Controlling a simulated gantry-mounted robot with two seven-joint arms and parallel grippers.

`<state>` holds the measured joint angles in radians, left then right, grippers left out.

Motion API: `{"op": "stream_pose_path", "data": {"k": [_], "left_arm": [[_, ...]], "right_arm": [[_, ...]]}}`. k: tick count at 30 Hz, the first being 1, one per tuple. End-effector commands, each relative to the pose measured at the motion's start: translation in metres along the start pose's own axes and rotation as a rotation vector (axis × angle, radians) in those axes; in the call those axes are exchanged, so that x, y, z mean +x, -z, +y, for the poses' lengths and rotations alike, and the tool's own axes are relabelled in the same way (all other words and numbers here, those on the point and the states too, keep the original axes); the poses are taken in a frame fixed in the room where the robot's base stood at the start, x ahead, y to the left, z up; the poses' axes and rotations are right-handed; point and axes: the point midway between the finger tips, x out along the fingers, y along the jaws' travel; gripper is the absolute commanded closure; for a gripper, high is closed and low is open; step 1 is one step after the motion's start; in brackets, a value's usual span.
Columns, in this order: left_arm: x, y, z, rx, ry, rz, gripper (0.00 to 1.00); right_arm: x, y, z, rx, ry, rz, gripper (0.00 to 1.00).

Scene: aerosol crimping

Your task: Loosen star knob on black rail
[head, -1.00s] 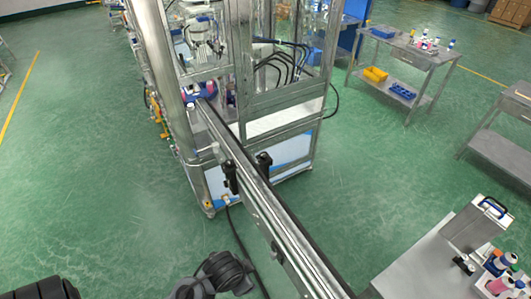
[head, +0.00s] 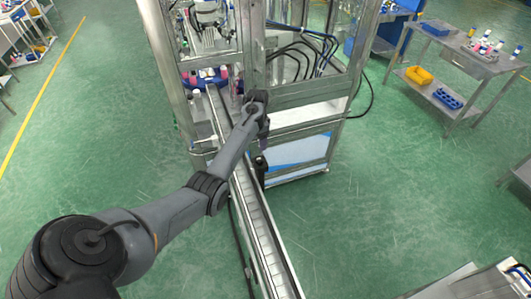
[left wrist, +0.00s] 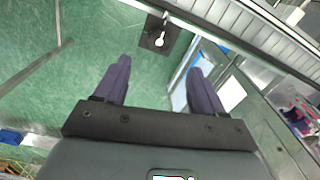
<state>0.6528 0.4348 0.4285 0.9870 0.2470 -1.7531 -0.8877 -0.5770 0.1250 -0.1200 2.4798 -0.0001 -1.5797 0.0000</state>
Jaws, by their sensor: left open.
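My left gripper (head: 264,138) reaches in from the left, over the conveyor (head: 257,228), to its right side. A black post-like fitting (head: 260,167) stands there, just below the gripper in the picture. In the left wrist view the two purple-grey fingers (left wrist: 160,65) are apart, with nothing between them. Beyond the fingertips, roughly between them, is a dark square fitting (left wrist: 149,44) with a small pale, shiny knob-like part (left wrist: 160,39). I cannot make out a star shape on it. My right gripper is not in view.
A metal-framed machine (head: 300,95) with a clear enclosure and black hoses stands at the conveyor's far end. A steel table (head: 470,60) with bottles and bins is at the upper right. Green floor lies open on both sides of the conveyor.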

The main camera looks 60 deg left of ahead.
Motion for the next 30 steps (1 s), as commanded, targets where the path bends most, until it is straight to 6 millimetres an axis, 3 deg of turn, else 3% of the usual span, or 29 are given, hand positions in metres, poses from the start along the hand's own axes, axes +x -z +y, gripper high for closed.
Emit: {"op": "stream_pose_path", "data": {"k": [5, 21, 30], "left_arm": [[0.012, 0.001, -0.001, -0.001, -0.013, 0.0, 0.3], [0.093, 0.001, 0.0, -0.001, -0.01, 0.0, 0.3], [0.106, 0.001, 0.0, 0.0, -0.009, 0.001, 0.3]], "right_arm": [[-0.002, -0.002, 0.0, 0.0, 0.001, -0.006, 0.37], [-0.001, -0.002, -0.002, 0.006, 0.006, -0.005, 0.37], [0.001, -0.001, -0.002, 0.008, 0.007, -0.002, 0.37]]}}
